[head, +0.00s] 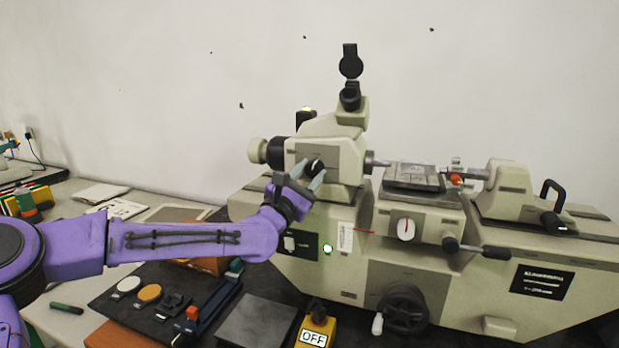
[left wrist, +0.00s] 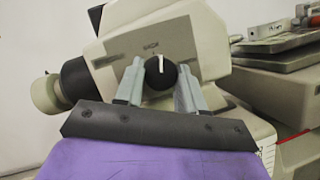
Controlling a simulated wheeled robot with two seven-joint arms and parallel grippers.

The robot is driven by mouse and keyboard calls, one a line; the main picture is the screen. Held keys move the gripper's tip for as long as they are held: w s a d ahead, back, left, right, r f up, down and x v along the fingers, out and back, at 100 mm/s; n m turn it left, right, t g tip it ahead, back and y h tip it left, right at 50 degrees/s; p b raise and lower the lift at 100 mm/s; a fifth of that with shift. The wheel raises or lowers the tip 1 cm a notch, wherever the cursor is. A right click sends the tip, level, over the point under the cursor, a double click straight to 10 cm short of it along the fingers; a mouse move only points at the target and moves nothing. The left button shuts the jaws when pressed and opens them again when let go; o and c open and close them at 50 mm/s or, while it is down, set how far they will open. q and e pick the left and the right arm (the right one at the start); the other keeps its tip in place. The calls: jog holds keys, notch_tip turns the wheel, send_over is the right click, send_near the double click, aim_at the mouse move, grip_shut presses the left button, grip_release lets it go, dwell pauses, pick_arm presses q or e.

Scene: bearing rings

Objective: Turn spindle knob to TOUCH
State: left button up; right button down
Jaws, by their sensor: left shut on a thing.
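The spindle knob (head: 314,166) is a round black knob on the front of the machine's beige spindle head (head: 335,150). My left gripper (head: 306,177) is at the knob with its two grey fingers on either side of it. In the left wrist view the fingers are shut on the black knob (left wrist: 160,76), and its white pointer line points nearly straight up. A small label above the knob is too blurred to read. My right gripper is in neither view.
A yellow box marked OFF (head: 315,330) stands at the front. A handwheel (head: 404,309), a white dial (head: 406,229) and a lit green lamp (head: 327,248) are on the machine's front. A dark mat with small parts (head: 110,305) lies below my left arm.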

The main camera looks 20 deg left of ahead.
pick_arm(q)
jog(key=m+h, duration=0.1)
jog(key=m, duration=0.1)
jog(key=m+g, duration=0.1)
jog(key=m, duration=0.1)
jog(key=shift+a+r+m+g+h, duration=0.1)
jog(key=shift+m+g+h, duration=0.2)
jog(key=shift+m+h, duration=0.1)
jog(key=m, duration=0.2)
jog(key=m+g+p, duration=0.1)
jog(key=m, duration=0.1)
jog(key=shift+r+g+h+p, duration=0.2)
jog(key=shift+g+h+p, duration=0.1)
jog(key=m+g+p, duration=0.1)
jog(key=m, duration=0.1)
jog(key=m+g+p, duration=0.1)
jog(key=m+p, duration=0.1)
jog(key=m, duration=0.1)
jog(key=shift+r+p, duration=0.2)
jog(key=shift+p, duration=0.1)
jog(key=shift+f+m+g+y+p, duration=0.1)
jog(key=shift+m+g+y+p, duration=0.35)
jog(key=shift+m+p, duration=0.7)
jog(key=shift+f+m, duration=0.1)
jog(key=shift+m, duration=0.15)
jog(key=o, duration=1)
jog(key=shift+o, duration=0.2)
